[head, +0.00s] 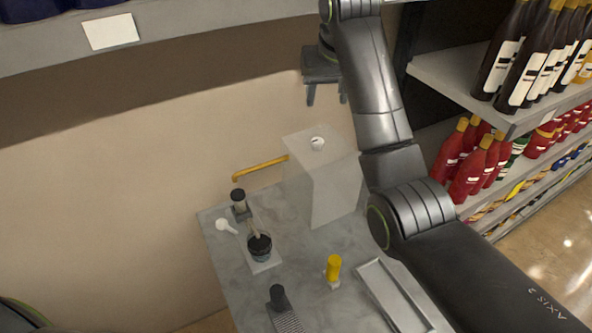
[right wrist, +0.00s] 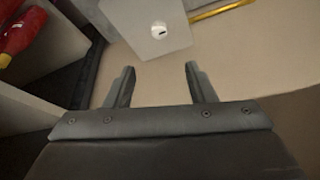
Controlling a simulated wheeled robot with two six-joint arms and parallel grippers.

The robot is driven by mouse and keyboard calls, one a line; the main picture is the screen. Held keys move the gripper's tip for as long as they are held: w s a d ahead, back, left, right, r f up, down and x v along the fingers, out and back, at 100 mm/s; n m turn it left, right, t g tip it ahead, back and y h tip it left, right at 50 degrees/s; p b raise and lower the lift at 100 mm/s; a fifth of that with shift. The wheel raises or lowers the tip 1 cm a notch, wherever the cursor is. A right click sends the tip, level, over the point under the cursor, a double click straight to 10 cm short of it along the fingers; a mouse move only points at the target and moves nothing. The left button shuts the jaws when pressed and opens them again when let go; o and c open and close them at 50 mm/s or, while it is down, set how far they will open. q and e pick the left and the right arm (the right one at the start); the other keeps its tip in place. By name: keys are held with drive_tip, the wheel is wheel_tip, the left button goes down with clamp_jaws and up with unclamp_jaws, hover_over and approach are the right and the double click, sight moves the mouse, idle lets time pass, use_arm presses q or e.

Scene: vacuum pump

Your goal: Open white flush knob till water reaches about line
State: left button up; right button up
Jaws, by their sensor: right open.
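The white flush knob (head: 317,143) sits on top of a pale box-shaped tank (head: 322,185) on the grey marbled table. A yellow pipe (head: 260,168) runs from the tank to the left. In the right wrist view the white knob (right wrist: 158,30) shows beyond my fingertips, apart from them. My right gripper (head: 325,97) is above and behind the tank in the head view, with its fingers pointing down. In the right wrist view the right gripper (right wrist: 160,72) is open and empty. A water line cannot be made out. My left gripper is not in view.
A shelf (head: 470,95) with several bottles stands at the right. A beige wall is behind.

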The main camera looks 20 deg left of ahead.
drive_tip(key=w+d+n+y, duration=0.1)
drive_tip(key=d+n, duration=0.1)
drive_tip(key=n, duration=0.2)
drive_tip(key=b, duration=0.3)
approach(318, 141)
drive_tip(key=shift+g, duration=0.4)
drive_tip(key=x, duration=0.8)
drive_tip(key=shift+w+r, duration=0.15)
drive_tip(key=shift+w, duration=0.25)
drive_tip(key=shift+w+a+f, duration=0.15)
drive_tip(key=shift+a+f, duration=0.05)
drive_tip(key=shift+f, duration=0.45)
drive_tip(key=c, duration=1)
drive_tip(key=shift+o, duration=0.2)
drive_tip(key=shift+r+p, duration=0.1)
drive_tip(key=shift+p, duration=0.25)
